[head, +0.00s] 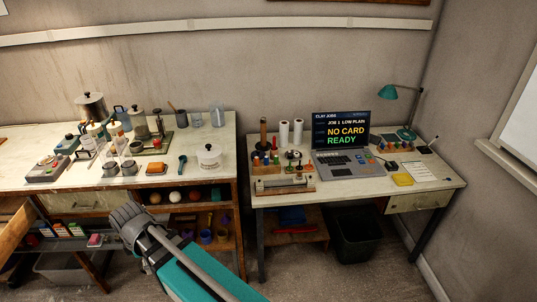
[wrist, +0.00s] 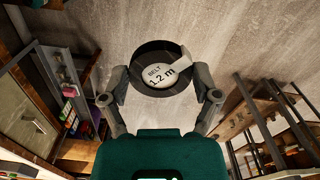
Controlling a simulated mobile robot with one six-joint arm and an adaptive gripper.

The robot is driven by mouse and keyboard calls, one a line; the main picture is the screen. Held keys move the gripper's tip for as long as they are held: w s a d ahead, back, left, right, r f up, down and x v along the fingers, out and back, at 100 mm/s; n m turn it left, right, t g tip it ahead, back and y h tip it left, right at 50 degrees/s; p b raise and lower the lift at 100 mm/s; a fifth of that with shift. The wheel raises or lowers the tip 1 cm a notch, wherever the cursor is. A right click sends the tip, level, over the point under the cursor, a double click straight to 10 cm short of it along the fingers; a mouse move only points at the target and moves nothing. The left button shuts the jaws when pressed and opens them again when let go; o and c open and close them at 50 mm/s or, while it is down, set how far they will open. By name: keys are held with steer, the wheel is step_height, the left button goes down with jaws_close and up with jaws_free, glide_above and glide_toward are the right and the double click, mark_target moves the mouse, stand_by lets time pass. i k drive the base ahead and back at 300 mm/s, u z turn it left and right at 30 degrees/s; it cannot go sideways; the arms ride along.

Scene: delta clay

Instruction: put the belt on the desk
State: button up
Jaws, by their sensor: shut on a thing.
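The belt (wrist: 158,74) is a dark coil with a pale label reading "BELT 1.2 m". My gripper (wrist: 160,84) is shut on it, one finger on each side of the coil. In the head view my gripper (head: 128,216) is at lower left of centre, in front of the left bench, and the belt cannot be made out there. The desk (head: 345,184) stands to the right, apart from my gripper. It carries a laptop-like terminal (head: 342,135) whose screen reads "NO CARD" and "READY".
The left bench (head: 215,135) is crowded with pots and tools, with shelves below. A teal lamp (head: 400,95), yellow pad (head: 403,179), paper (head: 428,170) and tool rack (head: 285,184) are on the desk. Its front middle is fairly clear. A dark bin (head: 357,235) stands beneath.

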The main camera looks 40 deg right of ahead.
mark_target(354, 188)
steer(key=z, duration=0.05)
steer(key=k, duration=0.35)
steer(key=z, duration=2)
steer(key=i, duration=0.5)
steer(key=z, duration=0.15)
